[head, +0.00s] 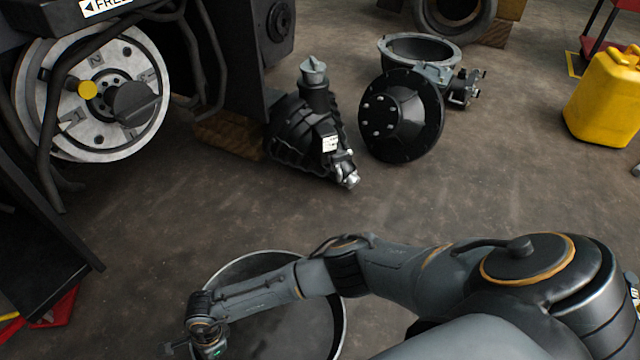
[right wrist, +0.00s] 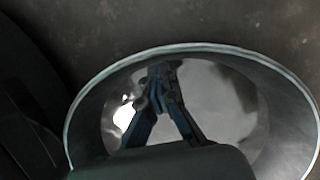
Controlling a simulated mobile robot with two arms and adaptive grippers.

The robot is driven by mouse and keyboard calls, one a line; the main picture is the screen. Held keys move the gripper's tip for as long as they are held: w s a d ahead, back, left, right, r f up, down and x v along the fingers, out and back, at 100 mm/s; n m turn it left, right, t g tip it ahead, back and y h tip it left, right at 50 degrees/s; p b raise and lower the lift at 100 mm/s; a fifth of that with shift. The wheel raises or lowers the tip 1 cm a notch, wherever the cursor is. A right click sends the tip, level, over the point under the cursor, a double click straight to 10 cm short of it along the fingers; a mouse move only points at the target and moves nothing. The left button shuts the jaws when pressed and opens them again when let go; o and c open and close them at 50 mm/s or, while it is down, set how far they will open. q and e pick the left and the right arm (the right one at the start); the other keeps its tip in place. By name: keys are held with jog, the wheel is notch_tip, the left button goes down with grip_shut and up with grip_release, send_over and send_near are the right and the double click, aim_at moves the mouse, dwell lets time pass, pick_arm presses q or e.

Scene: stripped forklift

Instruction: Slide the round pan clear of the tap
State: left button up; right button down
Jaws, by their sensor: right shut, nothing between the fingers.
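The round pan (head: 290,328) lies on the floor at the bottom of the head view. It is wide and open, with a pale rim, and its near side is cut off. My right arm crosses over it, and the right gripper (head: 208,345) is at its left side. In the right wrist view the pan (right wrist: 235,110) has a shiny grey inside, and the closed, empty fingers (right wrist: 161,78) show in front of it. I cannot tell whether they touch it. I cannot make out the tap in either view. My left gripper is not in view.
The stripped forklift's wheel hub (head: 95,95) and dark bodywork fill the left. A black pump-like part (head: 305,135), a black flanged housing (head: 400,118) and a yellow jerrycan (head: 605,100) stand further back. Bare floor lies between them and the pan.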

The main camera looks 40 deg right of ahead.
jog(key=shift+s+a, duration=0.1)
jog(key=shift+a, duration=0.1)
dwell(0.3)
jog(key=v, duration=1.2)
jog(key=shift+d, duration=0.2)
